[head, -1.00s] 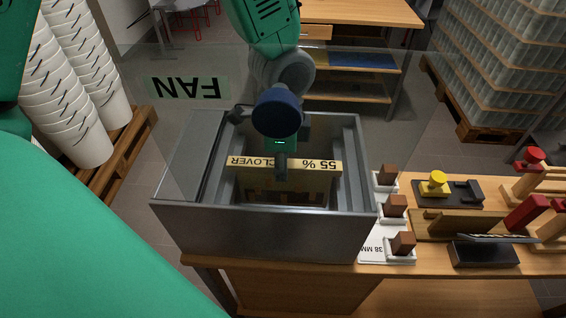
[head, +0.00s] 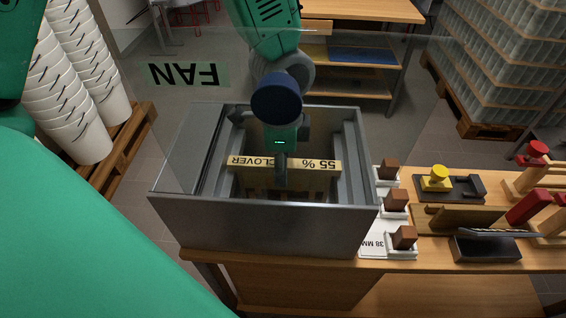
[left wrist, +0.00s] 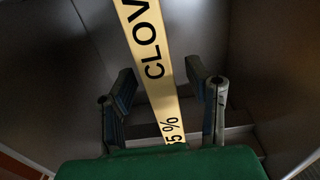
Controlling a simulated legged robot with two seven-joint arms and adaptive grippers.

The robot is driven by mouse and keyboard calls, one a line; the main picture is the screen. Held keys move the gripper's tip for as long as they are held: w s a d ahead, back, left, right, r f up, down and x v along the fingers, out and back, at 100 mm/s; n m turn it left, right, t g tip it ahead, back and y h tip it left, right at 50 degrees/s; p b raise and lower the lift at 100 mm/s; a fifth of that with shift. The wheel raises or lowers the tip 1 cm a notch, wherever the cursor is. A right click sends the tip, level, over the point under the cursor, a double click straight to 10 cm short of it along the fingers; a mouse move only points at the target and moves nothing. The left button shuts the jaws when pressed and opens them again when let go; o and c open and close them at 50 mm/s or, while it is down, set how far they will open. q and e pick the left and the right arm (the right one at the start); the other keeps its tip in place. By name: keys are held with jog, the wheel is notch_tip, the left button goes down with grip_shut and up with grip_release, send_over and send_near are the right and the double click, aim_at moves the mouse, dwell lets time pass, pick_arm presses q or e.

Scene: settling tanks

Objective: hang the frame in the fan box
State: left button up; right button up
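The fan box (head: 258,222) is a grey open-topped metal box on a wooden bench, behind a clear panel with a FAN label. The frame (head: 322,165) has a pale top bar marked CLOVER and 55 %. The bar lies crosswise within the box opening; its body below is mostly dark and hidden. I cannot tell if both ends rest on ledges. My left gripper (head: 281,170) comes down over the middle of the bar. In the left wrist view, its fingers (left wrist: 164,95) stand apart on either side of the bar (left wrist: 157,60), with gaps showing. My right gripper is not in view.
The FAN label (head: 189,74) is on the clear panel (head: 380,75). Right of the box are brown blocks (head: 396,201) in white holders, a yellow-knobbed tool (head: 437,178) and red-handled items (head: 529,208). White buckets (head: 75,115) are stacked at left.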

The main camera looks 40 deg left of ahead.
pick_arm(q)
jog(key=shift+r, duration=0.1)
notch_tip(320, 180, up, 12)
dwell(0.5)
jog(key=shift+w, duration=0.1)
